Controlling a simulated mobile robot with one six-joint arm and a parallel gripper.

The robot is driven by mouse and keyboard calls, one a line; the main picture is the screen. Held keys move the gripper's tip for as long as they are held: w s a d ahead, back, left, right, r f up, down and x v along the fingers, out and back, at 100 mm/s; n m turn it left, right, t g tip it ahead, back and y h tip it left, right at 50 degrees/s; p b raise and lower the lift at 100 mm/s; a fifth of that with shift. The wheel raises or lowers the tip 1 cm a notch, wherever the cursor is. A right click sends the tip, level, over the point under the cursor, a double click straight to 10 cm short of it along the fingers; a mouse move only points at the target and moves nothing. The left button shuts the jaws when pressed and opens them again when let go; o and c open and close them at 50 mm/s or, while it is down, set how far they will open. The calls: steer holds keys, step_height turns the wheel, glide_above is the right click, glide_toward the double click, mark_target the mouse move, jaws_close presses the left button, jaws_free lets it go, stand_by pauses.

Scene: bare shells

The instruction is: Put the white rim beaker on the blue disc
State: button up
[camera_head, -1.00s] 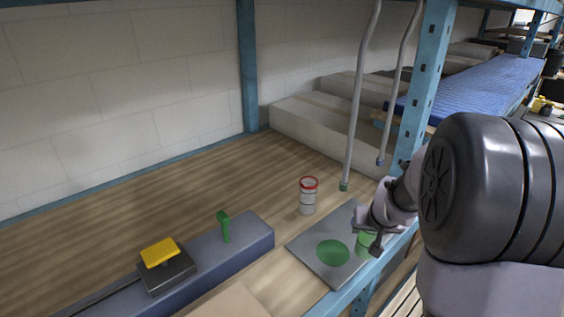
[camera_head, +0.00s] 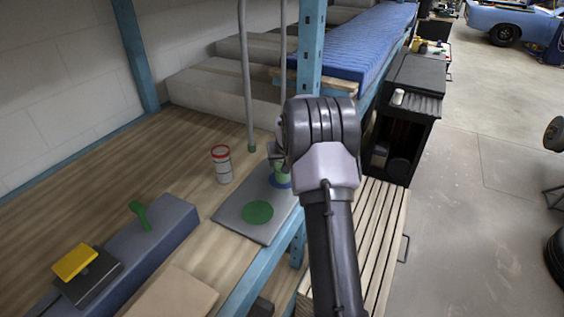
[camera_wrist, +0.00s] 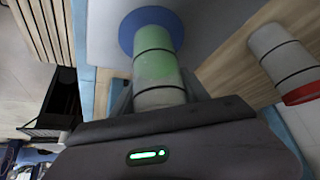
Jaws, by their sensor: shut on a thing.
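A clear beaker with a green content and dark bands (camera_wrist: 153,62) is held in my gripper (camera_wrist: 160,98). Its rim is hidden behind the gripper body in the wrist view, so its rim colour does not show. Its far end is over the blue disc (camera_wrist: 127,30), touching it or just above; I cannot tell which. In the head view the blue disc (camera_head: 281,183) lies on a grey plate (camera_head: 236,220), with the green beaker (camera_head: 281,171) over it and my gripper (camera_head: 277,156) around its upper part.
A green disc (camera_head: 257,213) is on the plate's near part. A red-rimmed beaker (camera_head: 222,168) stands left of the plate, also in the wrist view (camera_wrist: 283,60). Grey rods (camera_head: 246,80) hang behind. A blue post (camera_head: 311,50) is close to my arm.

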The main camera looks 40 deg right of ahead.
steer(key=shift+r, duration=0.15)
steer(key=o, duration=1.4)
steer(key=shift+f, duration=0.2)
steer(key=shift+r, duration=0.1)
steer(key=shift+r, duration=0.35)
steer(key=p+v, duration=0.2)
steer(key=v, duration=0.9)
steer(key=shift+s+r, duration=0.2)
steer(key=shift+a, duration=0.15)
